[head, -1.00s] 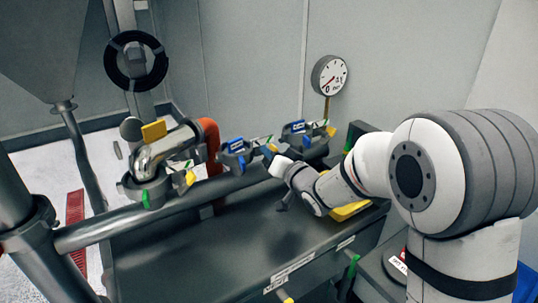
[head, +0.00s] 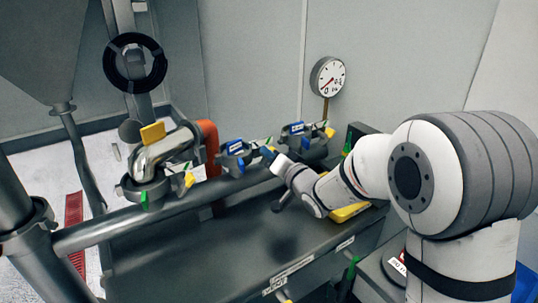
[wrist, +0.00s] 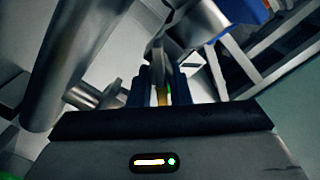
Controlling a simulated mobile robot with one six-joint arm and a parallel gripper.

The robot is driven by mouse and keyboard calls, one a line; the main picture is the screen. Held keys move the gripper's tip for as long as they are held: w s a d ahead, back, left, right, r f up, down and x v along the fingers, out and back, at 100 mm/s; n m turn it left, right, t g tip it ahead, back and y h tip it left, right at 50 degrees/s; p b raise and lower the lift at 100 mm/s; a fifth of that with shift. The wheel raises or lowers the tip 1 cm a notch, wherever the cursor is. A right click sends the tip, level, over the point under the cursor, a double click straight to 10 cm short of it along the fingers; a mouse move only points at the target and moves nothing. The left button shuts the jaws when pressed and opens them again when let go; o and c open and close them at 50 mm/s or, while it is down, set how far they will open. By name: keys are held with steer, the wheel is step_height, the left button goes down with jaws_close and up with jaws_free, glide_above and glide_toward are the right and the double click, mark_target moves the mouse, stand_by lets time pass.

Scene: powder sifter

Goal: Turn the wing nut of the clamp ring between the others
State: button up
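Three clamp rings sit along the grey pipe in the head view: a left one (head: 146,192) with a yellow wing nut (head: 189,180), a middle one (head: 234,160) with a blue label, and a right one (head: 297,136) with a yellow wing nut (head: 329,132). My gripper (head: 268,153) is at the right side of the middle ring, and its fingers hide that ring's wing nut in the head view. In the wrist view, the dark fingers (wrist: 160,86) stand on both sides of a small yellow piece (wrist: 162,97), apparently the wing nut. Whether they press on it is unclear.
An orange-red bent pipe (head: 209,147) stands between the left and middle rings. The dark bench top (head: 235,240) in front of the pipe is mostly clear.

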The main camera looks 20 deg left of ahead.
steer(key=shift+o, duration=1.3)
steer(key=shift+d, duration=0.1)
steer(key=v, duration=0.7)
steer(key=shift+s+d+b, duration=0.25)
steer(key=shift+b, duration=0.15)
steer(key=s+d+m+g+h+p, duration=0.3)
steer(key=d+h, duration=0.9)
steer(key=d, duration=1)
steer(key=s+d+n+g+p, duration=0.1)
steer(key=s+d+g, duration=0.2)
steer(key=s, duration=0.7)
steer(key=s+d+f+g+h+p, duration=0.1)
steer(key=s+d+g, duration=0.2)
steer(key=s, duration=0.7)
steer(key=shift+s+d+f+n+h, duration=0.3)
steer(key=shift+d+f+n, duration=0.1)
steer(key=shift+d, duration=0.25)
